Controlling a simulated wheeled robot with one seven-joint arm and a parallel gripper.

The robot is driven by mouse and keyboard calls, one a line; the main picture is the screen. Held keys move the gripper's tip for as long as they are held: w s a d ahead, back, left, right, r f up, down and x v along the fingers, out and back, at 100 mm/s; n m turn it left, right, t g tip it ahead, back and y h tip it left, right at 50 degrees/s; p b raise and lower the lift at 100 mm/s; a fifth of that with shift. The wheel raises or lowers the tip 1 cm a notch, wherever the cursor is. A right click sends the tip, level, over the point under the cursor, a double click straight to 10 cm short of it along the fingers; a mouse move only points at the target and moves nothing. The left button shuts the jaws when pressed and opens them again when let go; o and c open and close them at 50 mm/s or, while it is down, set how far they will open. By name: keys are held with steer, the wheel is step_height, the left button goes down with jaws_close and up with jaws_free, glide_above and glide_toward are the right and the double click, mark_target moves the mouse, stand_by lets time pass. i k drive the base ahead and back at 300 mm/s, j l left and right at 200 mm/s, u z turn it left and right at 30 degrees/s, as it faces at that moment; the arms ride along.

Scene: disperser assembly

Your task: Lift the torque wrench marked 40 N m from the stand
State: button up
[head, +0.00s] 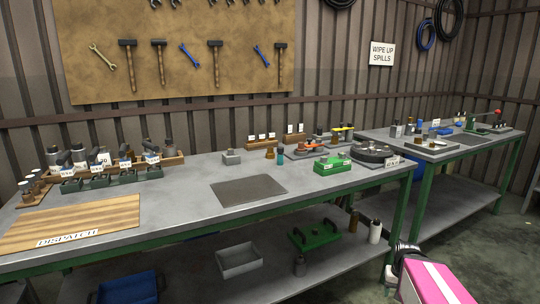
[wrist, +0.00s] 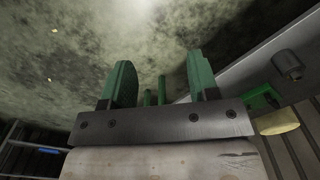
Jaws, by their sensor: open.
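A row of dark green holders (head: 112,175) stands at the left of the near bench in the head view. Several dark tools with white labels are upright in or just behind it. One label (head: 103,159) seems to read 20; the others are too small to read, so I cannot tell which tool is marked 40 N m. My gripper (wrist: 160,84) shows in the wrist view with its two green fingers wide apart and nothing between them. It is away from the holders, which are not visible in the wrist view.
The near bench (head: 150,240) carries a wooden dispatch board (head: 75,222), a grey mat (head: 248,190), a green fixture (head: 333,166) and a round dark fixture (head: 376,152). A wooden rack (head: 172,163) with bottles stands behind the holders. A second bench stands right.

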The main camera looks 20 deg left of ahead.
mark_target(126, 163)
steer(key=u, duration=2.25)
